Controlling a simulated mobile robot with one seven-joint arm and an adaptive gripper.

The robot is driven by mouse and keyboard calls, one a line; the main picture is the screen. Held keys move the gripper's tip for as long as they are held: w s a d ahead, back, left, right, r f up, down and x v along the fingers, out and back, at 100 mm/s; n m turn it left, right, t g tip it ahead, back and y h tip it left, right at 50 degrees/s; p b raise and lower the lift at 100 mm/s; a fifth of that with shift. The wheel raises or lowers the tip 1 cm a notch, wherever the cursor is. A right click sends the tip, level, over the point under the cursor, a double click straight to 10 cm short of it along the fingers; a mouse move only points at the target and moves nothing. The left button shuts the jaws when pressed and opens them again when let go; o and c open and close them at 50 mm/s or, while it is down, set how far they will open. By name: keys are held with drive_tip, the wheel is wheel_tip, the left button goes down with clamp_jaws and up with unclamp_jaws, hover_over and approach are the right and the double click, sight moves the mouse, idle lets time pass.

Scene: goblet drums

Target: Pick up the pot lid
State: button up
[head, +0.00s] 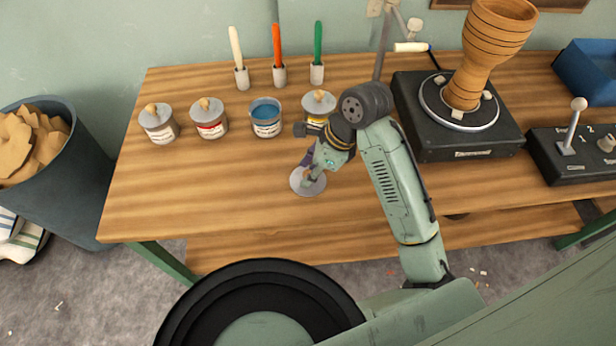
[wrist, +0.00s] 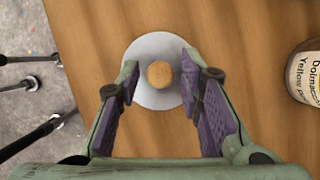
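The loose pot lid (head: 297,185), a grey disc with a round wooden knob, lies flat on the table in front of the pots. In the wrist view, the lid (wrist: 155,48) shows its knob in the gap between my fingertips. My gripper (wrist: 160,82) is open, pointing down over the lid, one purple-padded finger on each side of the knob. The fingers look apart from the knob. In the head view, my gripper (head: 309,168) hides part of the lid. The blue paint pot (head: 266,118) is open on top.
Lidded pots stand at the left, a white one (head: 160,128) and a red one (head: 210,122); a yellow one (head: 318,105) is behind my arm. Brushes in holders (head: 279,75) line the back. A turntable (head: 460,145) bears a wooden goblet drum (head: 488,50). The table's front left is clear.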

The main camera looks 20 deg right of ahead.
clamp_jaws()
drive_tip(key=shift+r, duration=0.1)
idle(0.3)
